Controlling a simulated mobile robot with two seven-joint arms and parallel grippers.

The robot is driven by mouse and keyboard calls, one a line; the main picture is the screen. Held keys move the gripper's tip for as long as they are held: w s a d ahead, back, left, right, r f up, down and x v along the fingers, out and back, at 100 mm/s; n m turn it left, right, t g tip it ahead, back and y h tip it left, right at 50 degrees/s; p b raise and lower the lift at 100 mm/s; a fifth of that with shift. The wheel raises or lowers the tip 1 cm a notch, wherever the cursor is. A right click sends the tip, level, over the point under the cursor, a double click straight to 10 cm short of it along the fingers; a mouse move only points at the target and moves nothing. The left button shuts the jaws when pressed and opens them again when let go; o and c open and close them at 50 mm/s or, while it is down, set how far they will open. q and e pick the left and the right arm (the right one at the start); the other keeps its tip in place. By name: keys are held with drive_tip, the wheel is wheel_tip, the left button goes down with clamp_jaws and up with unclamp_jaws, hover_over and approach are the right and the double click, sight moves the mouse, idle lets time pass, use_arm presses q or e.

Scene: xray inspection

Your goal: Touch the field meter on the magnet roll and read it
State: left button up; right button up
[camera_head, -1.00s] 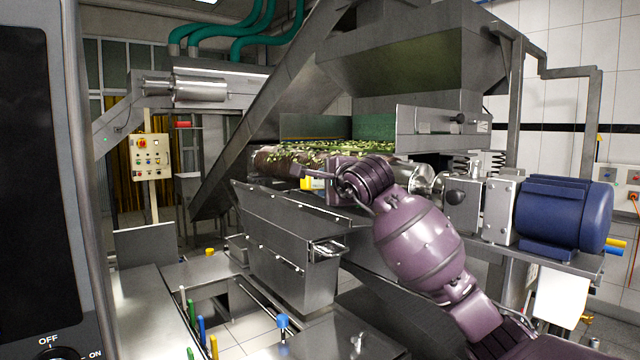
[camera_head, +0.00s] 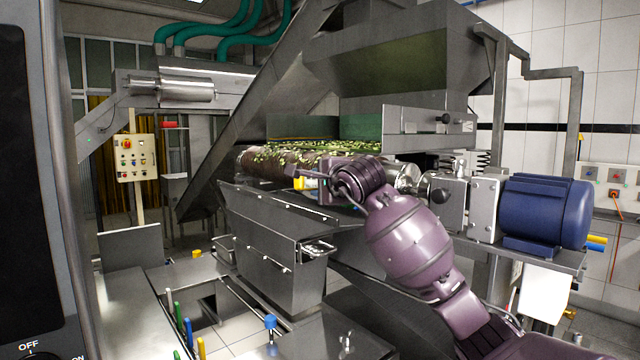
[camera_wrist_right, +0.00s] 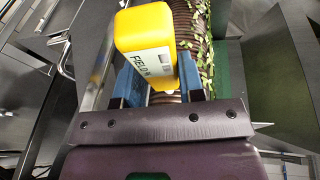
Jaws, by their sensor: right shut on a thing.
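The yellow field meter (camera_wrist_right: 143,30) is held in my right gripper (camera_wrist_right: 157,72), between its two blue fingers. Its side carries a pale label reading "FIELD" and a small display whose reading is too small to make out. In the head view my right gripper (camera_head: 304,177) is at the front side of the magnet roll (camera_head: 262,164), and a bit of the yellow meter (camera_head: 309,184) shows. The brown ribbed roll (camera_wrist_right: 184,25), strewn with green leaf pieces, lies just behind the meter in the wrist view. Whether they touch cannot be told. My left gripper is not in view.
A steel hopper and chute (camera_head: 400,65) stand above the roll. A blue motor (camera_head: 548,212) is at its right end. A steel bin (camera_head: 270,240) with a handle is below. A control box (camera_head: 134,157) stands at the left. A dark-screened cabinet (camera_head: 22,170) fills the left edge.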

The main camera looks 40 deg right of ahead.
sight(303, 183)
drive_tip(key=shift+d, duration=0.45)
idle(1.1)
drive_tip(key=shift+a, duration=0.2)
idle(0.8)
drive_tip(key=shift+a, duration=0.55)
drive_tip(key=shift+a, duration=0.1)
drive_tip(key=s+a+r, duration=0.1)
drive_tip(key=a, duration=0.5)
drive_tip(key=shift+s+a, duration=0.3)
idle(0.3)
idle(0.5)
